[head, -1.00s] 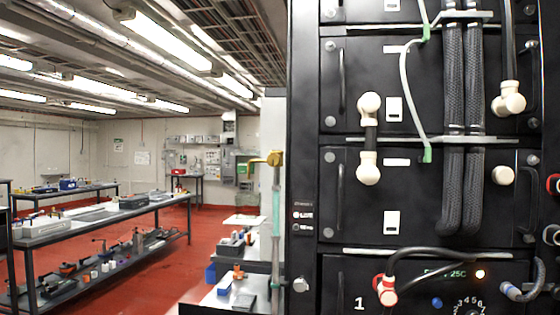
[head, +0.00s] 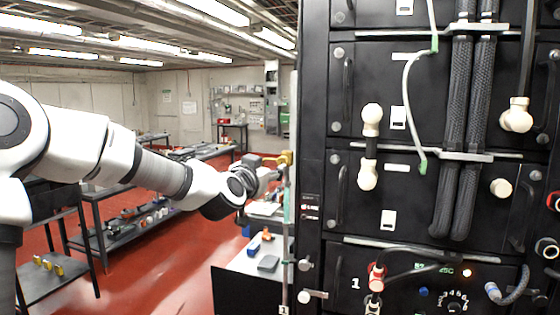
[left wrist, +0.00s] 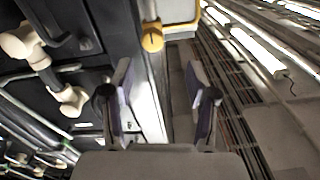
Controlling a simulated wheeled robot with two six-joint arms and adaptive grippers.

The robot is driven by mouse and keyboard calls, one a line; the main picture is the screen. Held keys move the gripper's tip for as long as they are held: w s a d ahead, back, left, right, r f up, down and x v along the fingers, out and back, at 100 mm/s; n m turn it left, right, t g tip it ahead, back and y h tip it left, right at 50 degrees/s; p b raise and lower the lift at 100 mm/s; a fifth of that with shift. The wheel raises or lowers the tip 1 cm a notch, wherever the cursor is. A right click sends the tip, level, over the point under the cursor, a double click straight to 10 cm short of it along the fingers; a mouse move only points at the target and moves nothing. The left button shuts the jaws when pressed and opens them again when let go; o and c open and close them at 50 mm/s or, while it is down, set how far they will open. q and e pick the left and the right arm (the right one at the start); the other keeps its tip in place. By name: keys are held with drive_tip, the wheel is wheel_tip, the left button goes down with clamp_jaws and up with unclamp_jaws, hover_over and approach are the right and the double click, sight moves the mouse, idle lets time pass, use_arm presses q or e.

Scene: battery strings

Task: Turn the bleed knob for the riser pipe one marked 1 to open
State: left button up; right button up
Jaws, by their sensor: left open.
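Two pale knobs, one higher (head: 305,265) and one lower (head: 313,294), sit beside the pipe; I cannot tell which is the bleed knob. My left gripper (head: 274,172) is at the yellow elbow's height, partly covering it. My right gripper is out of view.
The black rack (head: 316,130) fills the right side, with cables, hoses, white connectors and a dial panel marked 1. A small bench (head: 243,265) with loose items stands left of the pipe. Longer benches and red floor lie behind my left arm.

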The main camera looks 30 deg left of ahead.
sight(282, 162)
use_arm(q)
drive_tip(key=w+p, duration=0.2)
drive_tip(key=w, duration=0.5)
drive_tip(key=shift+p, duration=0.3)
drive_tip(key=shift+w+a+f, duration=0.1)
drive_tip(key=shift+w+a, duration=0.1)
drive_tip(key=shift+a, duration=0.05)
drive_tip(key=shift+a+f, duration=0.1)
drive_tip(key=shift+a, duration=0.2)
drive_tip(key=shift+d, duration=0.15)
clamp_jaws()
